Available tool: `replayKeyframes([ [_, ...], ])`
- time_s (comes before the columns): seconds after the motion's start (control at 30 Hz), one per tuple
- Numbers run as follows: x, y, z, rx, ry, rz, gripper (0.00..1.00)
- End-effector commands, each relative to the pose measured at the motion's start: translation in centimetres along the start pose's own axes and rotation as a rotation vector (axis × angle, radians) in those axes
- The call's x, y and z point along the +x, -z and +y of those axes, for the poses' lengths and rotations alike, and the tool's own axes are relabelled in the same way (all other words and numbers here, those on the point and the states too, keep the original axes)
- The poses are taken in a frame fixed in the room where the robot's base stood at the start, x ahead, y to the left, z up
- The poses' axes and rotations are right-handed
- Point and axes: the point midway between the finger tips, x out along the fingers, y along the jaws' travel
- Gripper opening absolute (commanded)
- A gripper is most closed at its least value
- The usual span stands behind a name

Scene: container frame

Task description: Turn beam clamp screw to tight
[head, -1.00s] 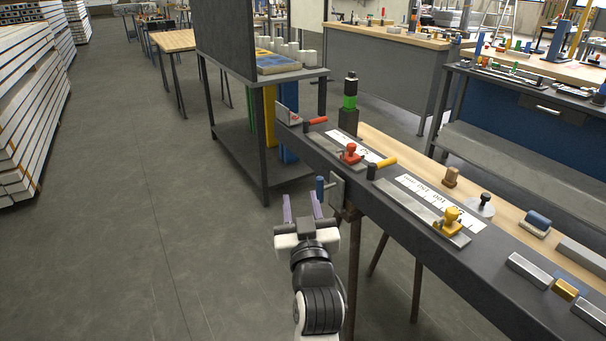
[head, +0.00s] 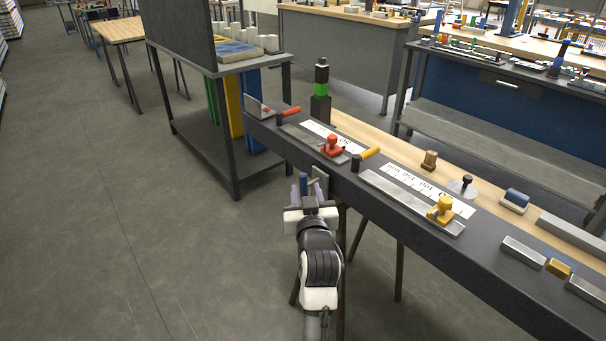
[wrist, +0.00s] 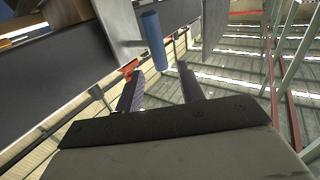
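A blue cylindrical handle (head: 303,184) stands upright at the near side of the dark beam (head: 420,225), beside a grey clamp plate (head: 320,183). In the wrist view the blue handle (wrist: 153,40) hangs just beyond my fingertips, roughly between their lines, with grey plates on either side. My gripper (head: 307,192) is open, its two fingers apart, and it also shows in the wrist view (wrist: 158,78). Nothing is seen between the fingers. In the head view the fingers overlap the handle's lower part, so contact cannot be told there.
On the beam are a red-handled lever (head: 289,112), a red knob (head: 332,146), a yellow-handled lever (head: 368,154) and a yellow knob (head: 441,210). A dark shelf table (head: 220,160) stands at the beam's far end. The floor to the left is clear.

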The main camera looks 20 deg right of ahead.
Motion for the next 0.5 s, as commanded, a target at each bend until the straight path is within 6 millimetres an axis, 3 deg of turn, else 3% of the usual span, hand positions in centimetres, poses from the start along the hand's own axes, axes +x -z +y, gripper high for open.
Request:
replayKeyframes([
  [0.2, 3.9, 0.2, 0.0, -0.003, 0.001, -0.001, 0.38],
  [0.5, 5.7, 0.0, 0.0, -0.001, 0.0, 0.0, 0.38],
])
